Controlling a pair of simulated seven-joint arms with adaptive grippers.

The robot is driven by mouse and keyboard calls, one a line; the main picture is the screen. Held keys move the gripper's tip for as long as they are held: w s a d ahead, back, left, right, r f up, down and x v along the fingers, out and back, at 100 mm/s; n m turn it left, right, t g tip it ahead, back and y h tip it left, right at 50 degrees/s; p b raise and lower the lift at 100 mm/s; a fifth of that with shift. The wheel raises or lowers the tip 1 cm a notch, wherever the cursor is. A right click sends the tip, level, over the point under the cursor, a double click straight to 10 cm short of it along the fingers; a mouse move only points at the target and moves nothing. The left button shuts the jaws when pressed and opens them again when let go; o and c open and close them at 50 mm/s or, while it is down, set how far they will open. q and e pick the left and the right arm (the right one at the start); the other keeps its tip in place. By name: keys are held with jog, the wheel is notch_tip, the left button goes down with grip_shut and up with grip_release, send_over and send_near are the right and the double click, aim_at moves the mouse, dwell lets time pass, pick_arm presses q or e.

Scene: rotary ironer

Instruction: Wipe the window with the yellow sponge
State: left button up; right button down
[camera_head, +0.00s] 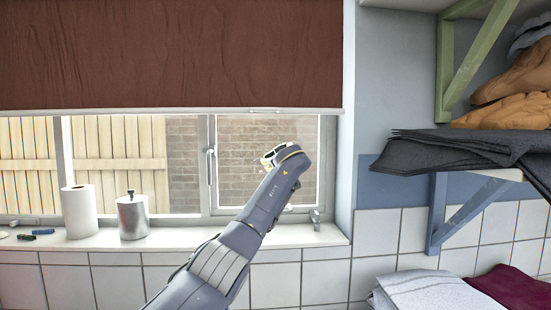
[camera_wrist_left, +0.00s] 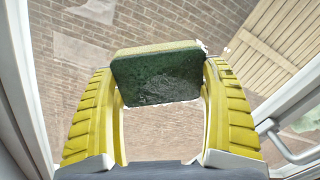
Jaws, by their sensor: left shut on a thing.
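My left arm reaches up to the right-hand window pane (camera_head: 240,135) in the head view, its wrist in front of the glass. My left gripper (camera_wrist_left: 158,70) is shut on the sponge (camera_wrist_left: 155,82), its yellow ribbed fingers on either side. The sponge shows its dark green scouring face, with a thin yellowish edge along the top. Whether the sponge touches the glass, I cannot tell. The wrist view shows the glass with pale patches and brick beyond. My right gripper is not in view.
A window handle (camera_head: 210,165) is left of my wrist. A brown blind (camera_head: 170,55) hangs above. A paper roll (camera_head: 79,212) and metal canister (camera_head: 132,216) stand on the sill (camera_head: 180,238). A shelf with dark cloth (camera_head: 450,150) juts out right.

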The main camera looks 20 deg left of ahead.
aim_at(268, 157)
pick_arm(q)
jog(key=w+d, duration=0.2)
jog(key=d, duration=0.5)
jog(key=shift+w+d+f, duration=0.15)
jog(key=shift+w+d, duration=0.15)
jog(key=shift+d, duration=0.05)
dwell(0.5)
jog(key=shift+s+a, duration=0.2)
jog(key=shift+a, duration=0.5)
jog(key=shift+s+a, duration=0.2)
jog(key=shift+a, duration=0.5)
jog(key=shift+s+a, duration=0.2)
jog(key=shift+a, duration=0.5)
jog(key=shift+s+a, duration=0.5)
jog(key=shift+a, duration=0.7)
jog(key=shift+s+a, duration=0.45)
jog(key=shift+a, duration=0.75)
jog(key=shift+s+a, duration=0.5)
jog(key=shift+a, duration=0.7)
jog(key=shift+s+d, duration=0.1)
jog(key=shift+v, duration=2.85)
jog(key=shift+s+f, duration=0.1)
